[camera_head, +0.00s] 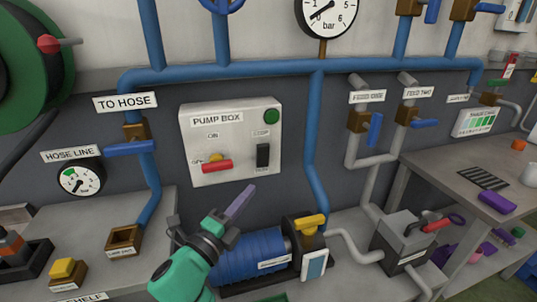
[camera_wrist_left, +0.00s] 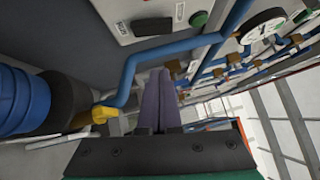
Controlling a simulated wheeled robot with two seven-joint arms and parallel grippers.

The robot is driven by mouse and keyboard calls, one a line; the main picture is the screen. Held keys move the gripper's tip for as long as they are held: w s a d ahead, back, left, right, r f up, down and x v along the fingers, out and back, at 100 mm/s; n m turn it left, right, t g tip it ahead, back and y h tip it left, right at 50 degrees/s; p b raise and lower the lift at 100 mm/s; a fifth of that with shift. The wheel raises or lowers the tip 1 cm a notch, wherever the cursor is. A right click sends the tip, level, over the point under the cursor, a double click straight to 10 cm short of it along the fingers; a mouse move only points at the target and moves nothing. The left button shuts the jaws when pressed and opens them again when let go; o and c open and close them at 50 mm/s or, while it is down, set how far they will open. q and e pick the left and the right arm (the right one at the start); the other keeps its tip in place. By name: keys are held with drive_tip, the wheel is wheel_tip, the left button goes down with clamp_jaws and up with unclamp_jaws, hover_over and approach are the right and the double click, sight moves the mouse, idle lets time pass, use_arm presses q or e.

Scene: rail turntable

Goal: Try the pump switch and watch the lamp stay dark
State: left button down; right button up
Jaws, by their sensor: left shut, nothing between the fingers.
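The grey pump box (camera_head: 236,176) is on the wall in the head view. The left wrist view shows the purple fingers together (camera_wrist_left: 160,95) and the lamp (camera_wrist_left: 198,19) beyond. My right gripper is not in view.
A blue pump motor (camera_head: 250,262) with a yellow handle (camera_head: 312,220) stands below and right of my gripper. Blue pipes (camera_head: 315,150) run around the box. A blue valve handle (camera_head: 130,148) and the hose line gauge (camera_head: 80,178) are at left.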

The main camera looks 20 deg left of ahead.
use_arm(q)
drive_tip(key=s+r, duration=0.1)
drive_tip(key=s, duration=0.1)
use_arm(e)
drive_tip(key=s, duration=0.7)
use_arm(q)
drive_tip(key=p, duration=0.2)
approach(266, 148)
drive_tip(key=d+f, duration=0.1)
drive_tip(key=d, duration=0.2)
drive_tip(key=w+p, duration=0.2)
drive_tip(key=w, duration=0.4)
drive_tip(key=shift+w+a+r, duration=0.2)
drive_tip(key=shift+a, duration=0.3)
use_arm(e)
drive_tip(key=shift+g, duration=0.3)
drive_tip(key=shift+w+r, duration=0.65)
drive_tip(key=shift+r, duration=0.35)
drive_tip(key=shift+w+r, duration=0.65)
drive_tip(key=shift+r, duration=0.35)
